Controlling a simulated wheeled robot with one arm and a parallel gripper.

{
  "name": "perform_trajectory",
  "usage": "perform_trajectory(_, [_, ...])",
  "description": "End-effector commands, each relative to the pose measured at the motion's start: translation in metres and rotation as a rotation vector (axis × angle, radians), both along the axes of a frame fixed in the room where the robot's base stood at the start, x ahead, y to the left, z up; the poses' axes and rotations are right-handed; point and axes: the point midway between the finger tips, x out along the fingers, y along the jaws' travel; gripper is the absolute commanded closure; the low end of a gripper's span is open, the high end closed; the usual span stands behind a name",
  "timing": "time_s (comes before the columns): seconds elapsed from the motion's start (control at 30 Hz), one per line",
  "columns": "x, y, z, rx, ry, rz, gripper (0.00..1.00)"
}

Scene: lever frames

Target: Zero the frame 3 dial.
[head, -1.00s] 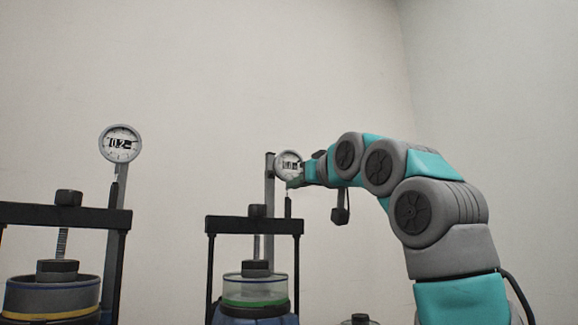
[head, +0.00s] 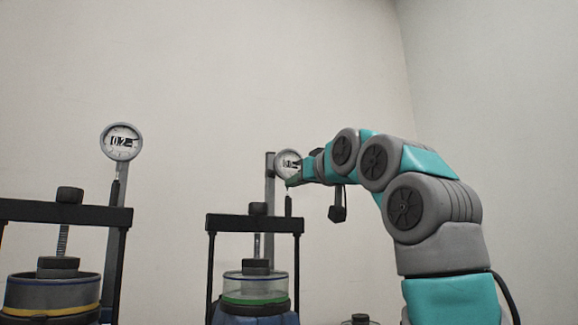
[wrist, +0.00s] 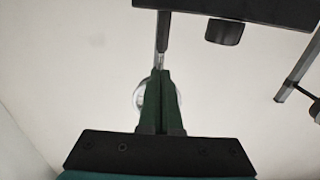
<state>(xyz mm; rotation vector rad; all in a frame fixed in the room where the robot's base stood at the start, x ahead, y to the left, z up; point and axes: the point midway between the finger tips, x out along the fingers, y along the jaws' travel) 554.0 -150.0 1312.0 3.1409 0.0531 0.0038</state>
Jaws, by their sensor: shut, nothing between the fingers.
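A round white dial (head: 287,162) sits on the grey post of the frame in the middle of the head view. Its digits are too small to read and my gripper covers part of its right side. Which frame is number 3 is not marked.
Another frame with a dial (head: 121,142) reading about 0.2 stands at the left. The middle frame has a black crossbar (head: 254,224) and a clear cylinder with a green band (head: 254,288) below it. The wall behind is bare.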

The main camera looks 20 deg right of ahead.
Motion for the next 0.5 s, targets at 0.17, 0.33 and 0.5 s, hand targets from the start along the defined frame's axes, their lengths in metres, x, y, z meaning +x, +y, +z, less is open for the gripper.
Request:
perform_trajectory(0.17, [0.0, 0.0, -0.007, 0.0, 0.001, 0.0, 1.0])
perform_trajectory(0.33, [-0.007, 0.001, -0.008, 0.0, 0.0, 0.001, 1.0])
perform_trajectory(0.5, [-0.026, 0.001, -0.007, 0.0, -0.003, 0.002, 1.0])
